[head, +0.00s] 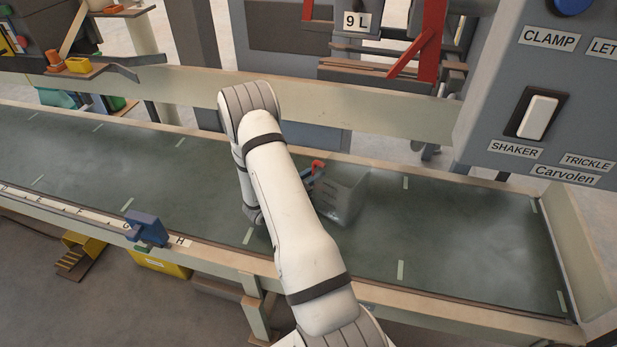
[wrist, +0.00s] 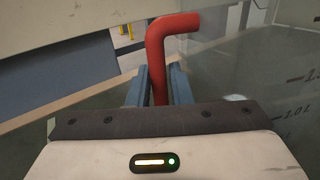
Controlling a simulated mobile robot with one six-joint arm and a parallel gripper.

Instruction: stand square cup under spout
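The square cup (head: 342,195) is clear and greyish, with a red bent handle (head: 318,166). It is over the dark green belt, just right of my arm; I cannot tell whether it rests there or is slightly raised. In the wrist view the red handle (wrist: 158,70) stands between the blue fingers of my gripper (wrist: 160,85), which look closed on it from both sides. The cup's clear wall with printed marks (wrist: 290,85) fills the right of that view. In the head view my arm hides most of the gripper. I cannot make out a spout.
The belt (head: 460,230) has pale marks and is clear right of the cup and far left. A beige rail (head: 400,115) runs behind it. A grey control panel (head: 540,100) stands at right. A blue clamp-like block (head: 147,228) sits on the front rail.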

